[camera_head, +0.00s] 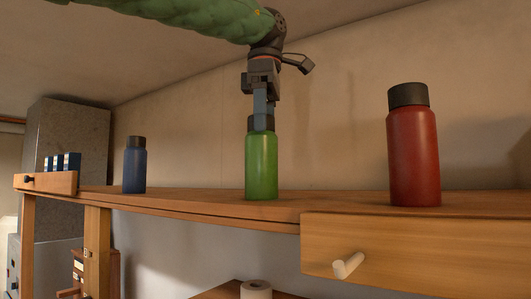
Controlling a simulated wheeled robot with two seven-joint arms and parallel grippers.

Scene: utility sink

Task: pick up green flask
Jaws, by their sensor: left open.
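The green flask (261,165) stands upright on a wooden shelf (200,201), with a dark cap at its top. My left gripper (263,118) comes down from above, pointing downward, with its fingers at the flask's cap. The fingers overlap the cap in the picture, and I cannot tell whether they touch it. The gripper is open. My right gripper is not in view.
A blue flask (134,168) stands to the left and a larger red flask (413,155) to the right on the shelf. A wooden drawer front with a white knob (348,265) is at lower right. A paper roll (256,290) shows below. The shelf is clear between the flasks.

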